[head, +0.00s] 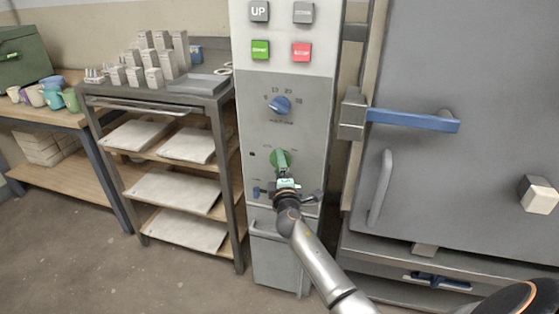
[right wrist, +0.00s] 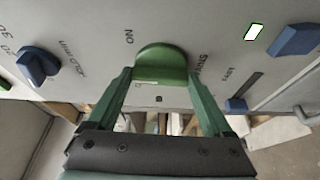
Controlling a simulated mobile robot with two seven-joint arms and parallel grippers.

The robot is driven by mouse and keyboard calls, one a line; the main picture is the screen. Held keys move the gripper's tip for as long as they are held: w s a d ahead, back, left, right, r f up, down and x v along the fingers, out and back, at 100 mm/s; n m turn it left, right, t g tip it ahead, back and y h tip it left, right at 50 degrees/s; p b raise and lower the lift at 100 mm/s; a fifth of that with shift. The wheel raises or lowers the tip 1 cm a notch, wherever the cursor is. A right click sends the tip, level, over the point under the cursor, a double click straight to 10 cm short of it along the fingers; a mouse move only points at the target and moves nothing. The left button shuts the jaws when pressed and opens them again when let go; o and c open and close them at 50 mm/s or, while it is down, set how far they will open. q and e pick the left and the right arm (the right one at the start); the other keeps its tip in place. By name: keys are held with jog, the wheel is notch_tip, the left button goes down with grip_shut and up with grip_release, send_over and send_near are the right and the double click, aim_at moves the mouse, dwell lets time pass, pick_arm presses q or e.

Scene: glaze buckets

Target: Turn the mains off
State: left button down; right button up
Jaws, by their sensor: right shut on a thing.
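A green rotary knob (head: 281,158) sits on the lower part of the grey control panel (head: 310,130). The knob's exact pointing is hard to tell. My left gripper is not in view.
A blue dial (head: 280,105) sits above the knob, with green (head: 260,50) and red (head: 301,52) buttons higher up. A large grey door with a blue-handled latch (head: 412,119) is at right. A shelf rack (head: 165,105) stands at left.

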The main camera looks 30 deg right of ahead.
pick_arm(q)
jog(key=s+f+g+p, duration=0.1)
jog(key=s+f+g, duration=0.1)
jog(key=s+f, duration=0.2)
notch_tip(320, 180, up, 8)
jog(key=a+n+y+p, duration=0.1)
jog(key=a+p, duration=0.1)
jog(key=p, duration=1)
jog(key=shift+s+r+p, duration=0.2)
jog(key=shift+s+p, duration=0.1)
pick_arm(e)
jog(key=n+g, duration=0.1)
jog(key=n, duration=0.1)
jog(key=n+g, duration=0.1)
jog(key=n, duration=0.2)
jog(key=n+g, duration=0.2)
jog(key=n, duration=0.1)
jog(key=shift+w+r, duration=0.1)
jog(key=shift+r, duration=0.2)
jog(key=o, duration=1.1)
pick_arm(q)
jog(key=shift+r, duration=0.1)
pick_arm(e)
jog(key=shift+o, duration=0.2)
